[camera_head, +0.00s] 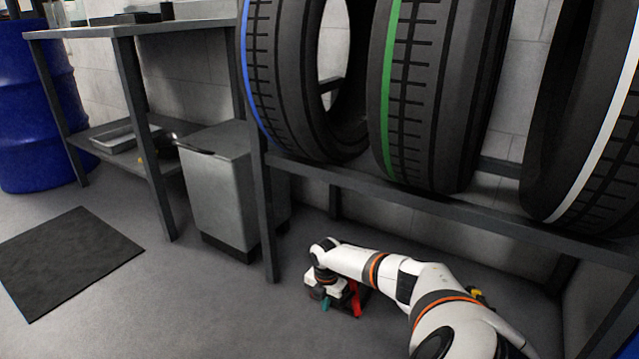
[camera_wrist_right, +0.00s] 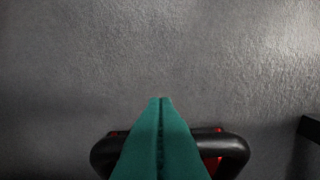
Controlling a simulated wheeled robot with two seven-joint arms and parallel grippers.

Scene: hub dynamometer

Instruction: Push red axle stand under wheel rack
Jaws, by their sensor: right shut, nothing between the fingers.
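The red axle stand (camera_head: 356,301) is on the floor near the rack's left front leg, mostly hidden behind my right wrist and gripper. My right gripper (camera_head: 325,304) points down beside it, with its teal fingers shut and empty. In the right wrist view the shut fingertips (camera_wrist_right: 161,100) stand over grey floor, in front of a black curved part with red on it (camera_wrist_right: 212,158), apparently the stand. I cannot tell whether they touch. The wheel rack (camera_head: 400,196) carries large tyres with blue, green and white stripes. My left gripper is out of view.
A grey metal bin (camera_head: 222,185) stands left of the rack's front leg, by a workbench (camera_head: 130,90). A black mat (camera_head: 65,262) lies on the left floor. A small yellow thing (camera_head: 477,295) shows behind my right arm. Floor under the rack's left part looks clear.

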